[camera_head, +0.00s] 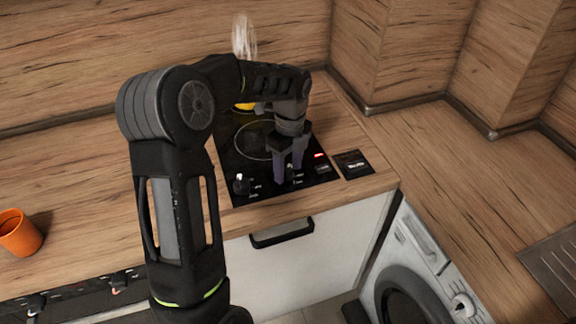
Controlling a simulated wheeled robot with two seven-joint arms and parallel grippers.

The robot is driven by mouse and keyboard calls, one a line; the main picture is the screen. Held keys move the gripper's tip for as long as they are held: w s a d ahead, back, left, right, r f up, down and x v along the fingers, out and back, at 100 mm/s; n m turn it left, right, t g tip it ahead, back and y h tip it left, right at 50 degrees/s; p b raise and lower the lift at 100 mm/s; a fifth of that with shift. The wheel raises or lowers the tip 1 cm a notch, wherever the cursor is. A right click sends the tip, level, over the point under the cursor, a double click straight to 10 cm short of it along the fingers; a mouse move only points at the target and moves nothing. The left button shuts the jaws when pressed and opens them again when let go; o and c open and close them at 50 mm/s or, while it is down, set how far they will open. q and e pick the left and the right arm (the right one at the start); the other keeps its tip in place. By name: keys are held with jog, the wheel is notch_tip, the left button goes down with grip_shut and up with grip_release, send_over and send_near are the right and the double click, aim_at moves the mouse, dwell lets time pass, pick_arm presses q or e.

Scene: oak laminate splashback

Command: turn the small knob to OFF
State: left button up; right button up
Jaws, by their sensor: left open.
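The black cooktop (262,194) is set in the wooden counter, with its controls along the front edge. A dark knob (241,184) with a light mark on top stands at the front left of the cooktop. Another small knob (290,174) shows partly at the fingertips of my left gripper (289,174). The gripper points down over it with its fingers apart, one on each side. I cannot tell whether the fingers touch it, and its pointer setting is too small to read. My right gripper is not in view.
A red light (319,155) glows on the cooktop's right side. A dark panel (353,164) lies to the right. An orange cup (18,232) stands far left.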

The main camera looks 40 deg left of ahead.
pick_arm(q)
jog(key=shift+f, duration=0.15)
jog(key=shift+c, duration=0.4)
grip_shut()
